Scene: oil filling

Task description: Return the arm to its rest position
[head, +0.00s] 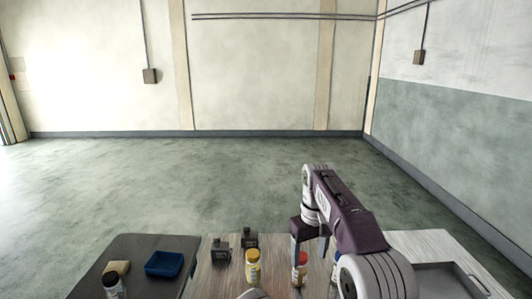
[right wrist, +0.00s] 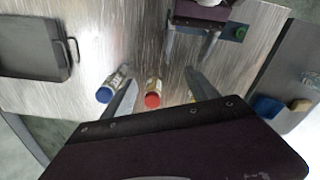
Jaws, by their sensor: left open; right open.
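My right gripper (head: 310,250) reaches over the table from the right. In the right wrist view its fingers (right wrist: 160,92) are apart and empty. The red-capped bottle (head: 299,268) shows between them in the picture, standing on the table; it also shows in the right wrist view (right wrist: 152,97). My left gripper (right wrist: 190,50) shows at the top of the right wrist view, fingers apart, nothing seen between them. In the head view only a grey rounded part shows at the bottom edge, probably my left arm.
A yellow-capped bottle (head: 252,270) and a blue-capped bottle (head: 337,268) flank the red-capped one. Two dark containers (head: 221,252) stand behind left. A blue tray (head: 164,264), a tan item (head: 117,267) and a dark-capped bottle (head: 113,287) are left. A grey tray (head: 447,267) is right.

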